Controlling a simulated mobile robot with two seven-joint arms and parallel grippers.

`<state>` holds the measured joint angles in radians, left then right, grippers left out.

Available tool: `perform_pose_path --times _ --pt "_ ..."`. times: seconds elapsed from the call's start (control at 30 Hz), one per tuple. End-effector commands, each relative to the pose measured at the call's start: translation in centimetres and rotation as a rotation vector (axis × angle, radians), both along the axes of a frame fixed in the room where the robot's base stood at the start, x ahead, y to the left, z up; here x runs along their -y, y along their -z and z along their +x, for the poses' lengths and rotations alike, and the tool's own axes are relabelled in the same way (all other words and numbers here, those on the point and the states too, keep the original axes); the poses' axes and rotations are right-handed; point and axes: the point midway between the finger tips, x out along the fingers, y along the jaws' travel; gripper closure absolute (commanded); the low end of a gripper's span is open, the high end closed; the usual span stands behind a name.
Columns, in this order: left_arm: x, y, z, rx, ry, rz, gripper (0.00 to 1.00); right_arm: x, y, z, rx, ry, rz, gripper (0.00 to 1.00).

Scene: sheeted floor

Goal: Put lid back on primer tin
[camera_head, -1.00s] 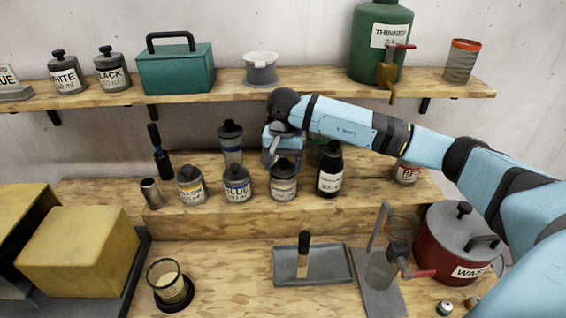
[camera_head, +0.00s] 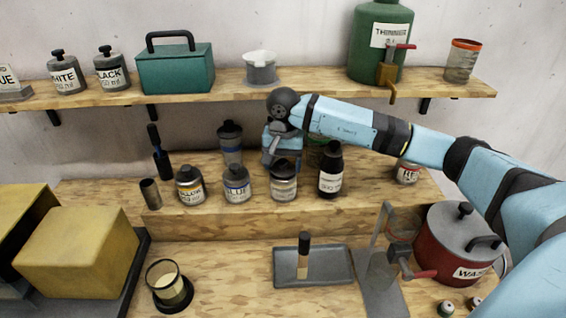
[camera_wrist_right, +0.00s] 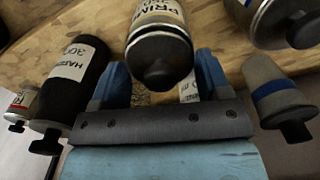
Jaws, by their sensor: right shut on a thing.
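The primer tin (camera_head: 283,186) stands on the raised wooden step, between the blue tin and the dark hardener bottle. In the right wrist view the primer tin (camera_wrist_right: 158,14) shows part of its label. Its dark lid (camera_wrist_right: 160,62), with a black knob, lies between the two blue fingers and looks seated on the tin. My left gripper is not in view.
The hardener bottle (camera_head: 331,172) and blue tin (camera_head: 236,184) stand close on either side. A blue-banded bottle (camera_head: 231,143) stands behind. The upper shelf (camera_head: 220,90) overhangs the back. A tray with a brush (camera_head: 313,266) lies in front.

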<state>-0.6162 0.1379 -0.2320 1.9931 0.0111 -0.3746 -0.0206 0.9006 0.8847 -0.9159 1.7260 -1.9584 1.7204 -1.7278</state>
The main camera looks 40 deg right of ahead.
Motion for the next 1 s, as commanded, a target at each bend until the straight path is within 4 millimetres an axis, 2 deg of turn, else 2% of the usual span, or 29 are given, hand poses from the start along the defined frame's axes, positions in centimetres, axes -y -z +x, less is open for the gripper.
perform_pose_path --times 1.0 --pt "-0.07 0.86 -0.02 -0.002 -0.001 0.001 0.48 0.01 0.27 0.02 0.000 0.000 0.000 0.52"
